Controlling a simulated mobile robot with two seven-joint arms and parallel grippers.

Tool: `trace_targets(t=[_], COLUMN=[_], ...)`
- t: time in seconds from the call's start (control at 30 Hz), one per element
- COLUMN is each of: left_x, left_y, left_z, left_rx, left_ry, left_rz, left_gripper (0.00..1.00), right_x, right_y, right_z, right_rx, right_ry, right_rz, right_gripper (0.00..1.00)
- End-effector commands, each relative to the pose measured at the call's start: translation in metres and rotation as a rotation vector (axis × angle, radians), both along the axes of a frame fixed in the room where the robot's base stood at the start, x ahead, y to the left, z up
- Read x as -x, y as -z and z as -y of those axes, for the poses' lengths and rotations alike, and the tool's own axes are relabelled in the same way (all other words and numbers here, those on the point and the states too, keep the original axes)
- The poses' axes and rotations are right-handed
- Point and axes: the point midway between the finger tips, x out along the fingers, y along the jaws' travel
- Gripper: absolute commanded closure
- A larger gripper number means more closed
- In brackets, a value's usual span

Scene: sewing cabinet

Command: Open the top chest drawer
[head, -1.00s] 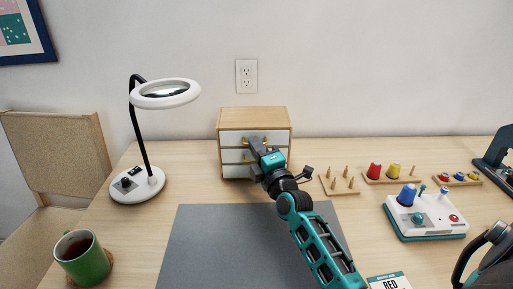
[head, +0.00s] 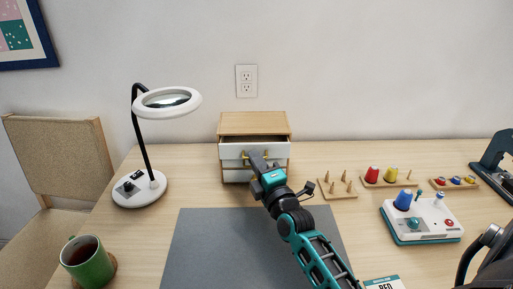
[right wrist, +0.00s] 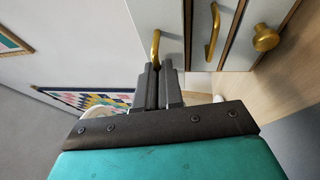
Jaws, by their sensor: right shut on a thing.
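The small wooden chest (head: 254,122) stands at the back of the table against the wall, with white drawer fronts. Its top drawer (head: 232,151) is pulled partway out, and a dark gap shows behind its front. My right gripper (head: 256,157) is at that front, shut on the top drawer's brass handle (right wrist: 155,46). The fingertips (right wrist: 158,70) partly hide the handle in the right wrist view. The lower drawers (head: 235,175) look closed, and my gripper partly covers them. My left gripper is not in view.
A grey mat (head: 215,245) lies in front of the chest. A magnifier lamp (head: 140,188) stands at left, with a green mug (head: 90,265) nearer. A peg board (head: 340,190), spool racks and a white-and-teal device (head: 435,218) are at right.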

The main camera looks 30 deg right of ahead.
Motion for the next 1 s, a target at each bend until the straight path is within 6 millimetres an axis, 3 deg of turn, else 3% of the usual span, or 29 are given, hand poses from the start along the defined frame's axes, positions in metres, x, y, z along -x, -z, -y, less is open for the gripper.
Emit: trace_targets(t=[0.03, 0.23, 0.63, 0.67, 0.83, 0.9, 1.0], left_x=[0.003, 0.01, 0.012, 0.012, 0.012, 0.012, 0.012], left_y=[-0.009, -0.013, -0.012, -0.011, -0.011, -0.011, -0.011], left_z=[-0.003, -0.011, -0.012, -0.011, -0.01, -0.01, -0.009], left_rx=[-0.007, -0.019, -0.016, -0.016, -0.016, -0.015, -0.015], left_ry=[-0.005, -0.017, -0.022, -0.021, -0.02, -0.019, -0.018], left_rz=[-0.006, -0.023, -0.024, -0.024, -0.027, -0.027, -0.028], left_gripper=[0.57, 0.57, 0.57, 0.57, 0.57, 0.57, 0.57], right_x=[0.011, 0.038, 0.044, 0.044, 0.044, 0.044, 0.044], right_y=[-0.004, -0.002, 0.0, 0.0, 0.0, 0.0, 0.0], right_z=[-0.007, -0.024, -0.027, -0.027, -0.027, -0.027, -0.027], right_rx=[-0.002, -0.004, -0.002, -0.002, -0.001, -0.001, -0.001], right_ry=[-0.002, -0.003, -0.004, -0.004, -0.003, -0.003, -0.003], right_rz=[-0.011, -0.008, -0.003, -0.003, -0.003, -0.002, -0.002], right_gripper=[1.0, 1.0, 1.0, 0.9, 0.74, 0.69, 0.69])
